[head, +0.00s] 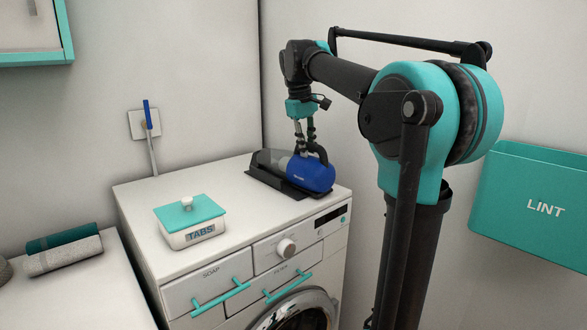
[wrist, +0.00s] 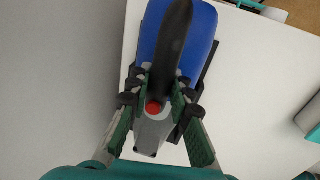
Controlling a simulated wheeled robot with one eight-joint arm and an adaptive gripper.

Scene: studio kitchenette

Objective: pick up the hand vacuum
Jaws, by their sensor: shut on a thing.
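The hand vacuum (head: 311,174) has a blue body, a black handle and a grey nose. It sits in a black cradle (head: 264,182) on top of the white washing machine. My gripper (head: 305,143) reaches down from above and is shut on the vacuum. In the wrist view the vacuum's blue body (wrist: 202,32) is at the top, and the fingers of my gripper (wrist: 160,98) close around the handle near a red button (wrist: 153,107). Part of the cradle (wrist: 207,72) shows beside the body. I cannot tell whether the vacuum is lifted off the cradle.
A white tabs box with a teal lid (head: 190,214) stands on the washing machine (head: 243,220), left of the vacuum. Rolled towels (head: 63,250) lie on a lower white surface at left. A teal lint bin (head: 530,207) is on the right wall. A wall valve (head: 148,124) is behind.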

